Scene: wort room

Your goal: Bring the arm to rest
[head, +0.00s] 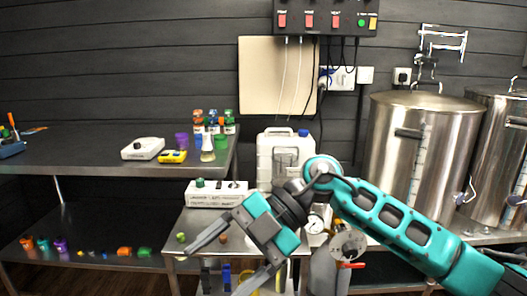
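My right arm (405,228), teal and dark grey, reaches in from the right edge and bends at a raised joint near the middle. Its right gripper (213,272) points down and to the left in front of the small steel table (215,216). The two grey fingers are well apart, with nothing between them. My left arm and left gripper are not in view.
A white instrument (215,195) and a white canister (285,155) stand behind the gripper. A dark bench (80,155) at left carries small devices and bottles. Steel kettles (420,150) stand at right. A gas cylinder (330,270) is beneath the arm.

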